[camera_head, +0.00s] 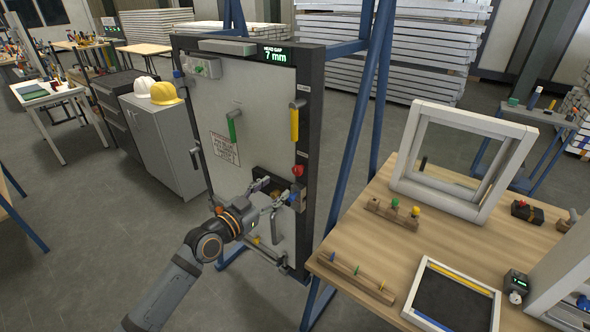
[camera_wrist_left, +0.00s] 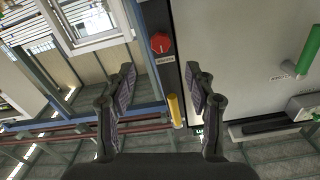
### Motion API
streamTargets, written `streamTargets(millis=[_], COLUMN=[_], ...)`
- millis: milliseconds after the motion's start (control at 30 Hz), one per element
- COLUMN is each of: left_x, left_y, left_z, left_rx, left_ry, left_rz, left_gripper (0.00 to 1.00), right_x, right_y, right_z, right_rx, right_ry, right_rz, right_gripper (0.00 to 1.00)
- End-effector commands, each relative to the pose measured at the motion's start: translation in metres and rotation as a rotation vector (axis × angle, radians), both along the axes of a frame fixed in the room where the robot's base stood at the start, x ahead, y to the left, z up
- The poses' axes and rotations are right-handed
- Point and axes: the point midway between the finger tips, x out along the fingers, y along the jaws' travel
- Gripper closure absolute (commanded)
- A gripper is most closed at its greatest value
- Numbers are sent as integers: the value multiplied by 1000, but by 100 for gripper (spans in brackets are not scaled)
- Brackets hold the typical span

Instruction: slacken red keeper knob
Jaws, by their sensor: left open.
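The red keeper knob (camera_head: 298,170) sits on the dark right-hand frame of the upright panel (camera_head: 258,95), above a blue knob (camera_head: 297,198). In the left wrist view the red knob (camera_wrist_left: 160,42) shows beyond my fingertips, roughly centred between them, with a small label by it. My left gripper (camera_head: 276,192) is open and in front of the panel's lower right part, a little below and left of the red knob in the head view. In the left wrist view its two fingers (camera_wrist_left: 162,74) stand wide apart with nothing between the tips. My right gripper is not in view.
A yellow handle (camera_head: 294,122) is above the red knob, and a green handle (camera_head: 232,125) is on the panel. The display (camera_head: 276,55) reads 7 mm. A blue stand (camera_head: 362,105) holds the panel. A wooden table (camera_head: 350,235) with frames stands at right.

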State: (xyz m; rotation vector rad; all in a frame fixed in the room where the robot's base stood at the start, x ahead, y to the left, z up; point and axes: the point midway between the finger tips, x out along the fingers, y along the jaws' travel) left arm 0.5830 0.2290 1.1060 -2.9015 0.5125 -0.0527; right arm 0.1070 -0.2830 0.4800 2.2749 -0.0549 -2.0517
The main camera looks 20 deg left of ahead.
Motion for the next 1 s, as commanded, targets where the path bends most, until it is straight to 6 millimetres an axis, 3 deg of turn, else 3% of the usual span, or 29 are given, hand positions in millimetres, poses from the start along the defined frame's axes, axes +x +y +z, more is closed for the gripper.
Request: streamTargets(millis=[167,600,767,1000], left_x=[6,85,97,99], left_y=[-1,-30,-35,-36], left_z=[0,2,0,-1], left_rx=[-4,-4,-3,-1], left_ry=[-2,0,2,1], left_rz=[4,2,1,1], left_gripper=[45,45,45,45], right_x=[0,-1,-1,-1], right_y=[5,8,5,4], right_z=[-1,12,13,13], right_rx=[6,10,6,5], right_ry=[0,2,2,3], right_rz=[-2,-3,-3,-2], right_gripper=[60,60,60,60])
